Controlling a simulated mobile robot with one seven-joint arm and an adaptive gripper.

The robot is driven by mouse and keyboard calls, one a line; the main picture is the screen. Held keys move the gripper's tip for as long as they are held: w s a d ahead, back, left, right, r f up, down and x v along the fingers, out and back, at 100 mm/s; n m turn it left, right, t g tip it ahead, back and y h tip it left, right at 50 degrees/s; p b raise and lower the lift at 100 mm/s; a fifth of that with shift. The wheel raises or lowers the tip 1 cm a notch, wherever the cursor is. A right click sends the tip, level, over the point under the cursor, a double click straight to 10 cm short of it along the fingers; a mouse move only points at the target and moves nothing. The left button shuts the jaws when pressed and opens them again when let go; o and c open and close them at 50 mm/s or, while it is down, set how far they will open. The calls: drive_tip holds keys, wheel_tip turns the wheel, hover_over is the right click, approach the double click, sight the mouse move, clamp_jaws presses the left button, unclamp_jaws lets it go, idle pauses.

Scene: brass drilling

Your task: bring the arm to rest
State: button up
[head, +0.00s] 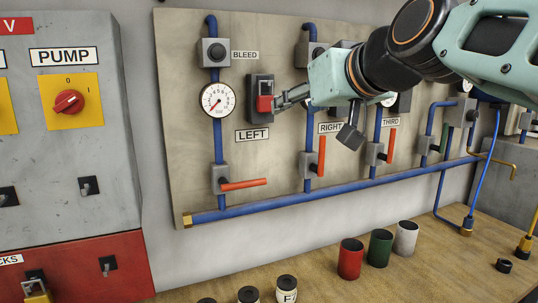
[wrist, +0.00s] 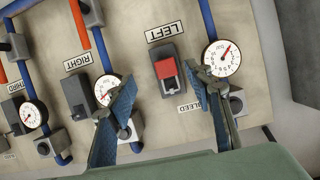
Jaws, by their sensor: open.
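My gripper (head: 288,99) reaches in from the upper right in the head view, just right of the dark switch box with a red cover (head: 264,103) above the LEFT label. In the wrist view my gripper (wrist: 163,85) is open and empty, its blue-padded fingers spread apart. The red-covered LEFT switch (wrist: 167,74) shows between and beyond them. I cannot tell whether a fingertip touches the box. My arm (head: 375,62) hides part of the board's upper right.
The board (head: 190,130) carries blue pipes, gauges and levers. The LEFT lever (head: 243,184) lies nearly level; the RIGHT lever (head: 321,156) stands nearly upright. Red (head: 351,260), green (head: 379,248) and white (head: 405,238) cups stand on the bench (head: 430,275). A grey PUMP cabinet (head: 110,150) stands left.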

drive_tip(key=s+d+f+m+g+h, duration=0.1)
drive_tip(key=s+d+f+g+h, duration=0.1)
drive_tip(key=s+f, duration=0.7)
drive_tip(key=s+d+f+m+g+h, duration=0.1)
drive_tip(key=s+d+f+m+g, duration=0.3)
drive_tip(key=f, duration=0.9)
drive_tip(key=s+d+f+n+g+h, duration=0.1)
drive_tip(key=s+f+h, duration=0.1)
drive_tip(key=s+f, duration=0.7)
wheel_tip(320, 180, up, 11)
drive_tip(key=w+p, duration=0.1)
drive_tip(key=p, duration=1.2)
drive_tip(key=shift+d, duration=0.25)
